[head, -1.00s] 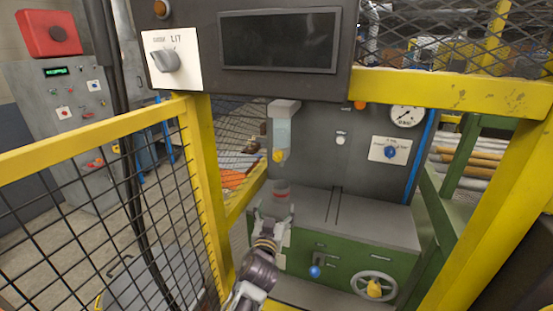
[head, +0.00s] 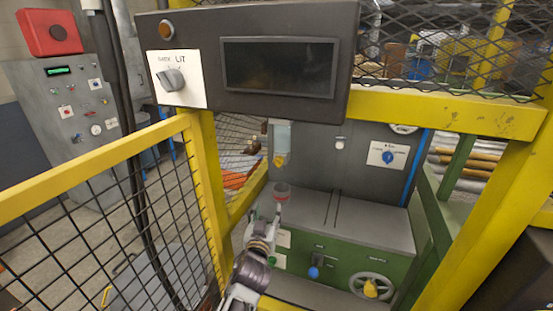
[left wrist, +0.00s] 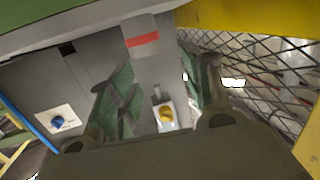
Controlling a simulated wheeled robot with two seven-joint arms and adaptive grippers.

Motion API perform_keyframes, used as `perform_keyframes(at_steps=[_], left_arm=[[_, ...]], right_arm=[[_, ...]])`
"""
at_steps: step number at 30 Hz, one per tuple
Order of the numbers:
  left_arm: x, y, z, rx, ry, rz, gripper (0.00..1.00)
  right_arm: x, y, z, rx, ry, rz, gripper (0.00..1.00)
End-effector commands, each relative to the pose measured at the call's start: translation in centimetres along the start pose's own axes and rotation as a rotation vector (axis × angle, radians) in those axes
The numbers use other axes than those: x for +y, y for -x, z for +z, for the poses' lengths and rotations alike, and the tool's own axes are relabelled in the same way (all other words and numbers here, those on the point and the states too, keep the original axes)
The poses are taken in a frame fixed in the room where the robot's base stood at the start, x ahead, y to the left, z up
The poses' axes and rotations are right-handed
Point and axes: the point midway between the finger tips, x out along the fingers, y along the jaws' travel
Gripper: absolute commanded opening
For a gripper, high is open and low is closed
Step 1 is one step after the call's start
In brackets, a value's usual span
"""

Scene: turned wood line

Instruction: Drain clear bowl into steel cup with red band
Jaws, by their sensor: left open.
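The clear bowl (head: 281,136) hangs on the dark back panel, with a yellow drain knob (head: 279,160) at its lower end. The steel cup with red band (head: 282,187) is below it, just beyond my left gripper (head: 270,208). In the left wrist view the cup's red band (left wrist: 143,40) shows at top centre, and the yellow knob (left wrist: 166,114) shows between the fingers. My left gripper (left wrist: 158,70) is open, its green-padded fingers apart. Whether they touch the cup is unclear. My right gripper is not in view.
A yellow mesh guard (head: 95,160) stands on the left. An overhead panel (head: 280,100) hangs in front at the top. A yellow post (head: 490,220) is on the right. The green cabinet (head: 345,265) has a blue-ball lever (head: 313,272) and a handwheel (head: 371,286).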

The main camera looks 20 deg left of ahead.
Motion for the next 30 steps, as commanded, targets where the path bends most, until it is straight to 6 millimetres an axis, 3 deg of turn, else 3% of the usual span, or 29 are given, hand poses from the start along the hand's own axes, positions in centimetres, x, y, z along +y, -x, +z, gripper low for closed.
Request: perform_keyframes(at_steps=[3,12,30], left_arm=[[-1.1,1.0,-3.0,0.004,0.099,-0.003,0.49],[-2.5,2.7,-7.6,0.009,0.533,0.032,0.49],[-2.2,4.7,-12.4,-0.034,1.341,0.146,0.49]], right_arm=[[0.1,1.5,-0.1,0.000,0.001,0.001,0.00],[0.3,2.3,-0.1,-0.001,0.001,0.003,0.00],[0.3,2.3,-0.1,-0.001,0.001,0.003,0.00]])
